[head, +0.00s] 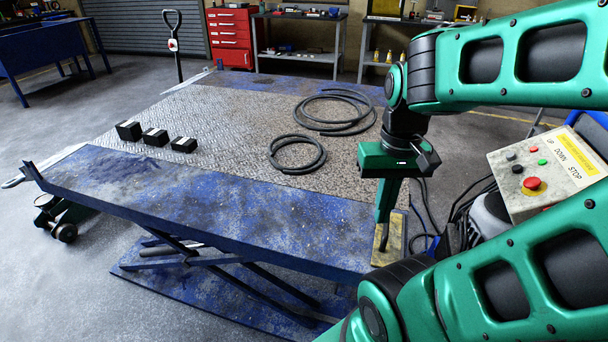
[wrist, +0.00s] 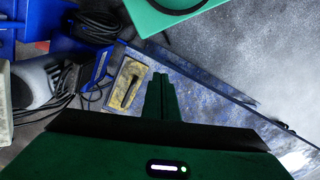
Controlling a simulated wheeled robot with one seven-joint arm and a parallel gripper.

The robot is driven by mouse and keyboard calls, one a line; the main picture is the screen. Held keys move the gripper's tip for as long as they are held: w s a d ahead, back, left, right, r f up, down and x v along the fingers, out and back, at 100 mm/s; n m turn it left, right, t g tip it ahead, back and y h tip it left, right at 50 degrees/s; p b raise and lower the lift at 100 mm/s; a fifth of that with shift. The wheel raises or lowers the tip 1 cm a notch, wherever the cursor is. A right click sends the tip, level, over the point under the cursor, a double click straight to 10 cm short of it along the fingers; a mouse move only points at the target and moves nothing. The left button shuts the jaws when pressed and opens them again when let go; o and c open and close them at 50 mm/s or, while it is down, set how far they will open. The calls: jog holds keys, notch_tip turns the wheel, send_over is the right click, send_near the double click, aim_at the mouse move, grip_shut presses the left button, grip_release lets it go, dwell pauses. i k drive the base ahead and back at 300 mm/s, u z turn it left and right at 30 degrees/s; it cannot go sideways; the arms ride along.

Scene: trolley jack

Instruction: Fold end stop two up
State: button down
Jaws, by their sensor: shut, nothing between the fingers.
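A worn yellow plate (head: 386,252) lies flat at the right end of the blue lift platform (head: 190,200). No label shows which end stop it is. In the wrist view the yellow plate (wrist: 127,84) has a dark slot or handle and lies just left of my fingers. My gripper (head: 383,216) points down over the plate's far part, shut and empty; it also shows in the wrist view (wrist: 160,82). I cannot tell whether the fingertips touch the plate.
Two coiled black hoses (head: 298,153) and several black blocks (head: 155,136) lie on the metal deck (head: 225,140). A control box (head: 545,170) with UP, DOWN and STOP labels stands right of my gripper. Loose cables (head: 425,215) hang beside the platform's right end.

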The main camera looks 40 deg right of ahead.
aim_at(389, 247)
jog(key=z, duration=1.35)
jog(key=k, duration=0.2)
jog(key=u, duration=0.2)
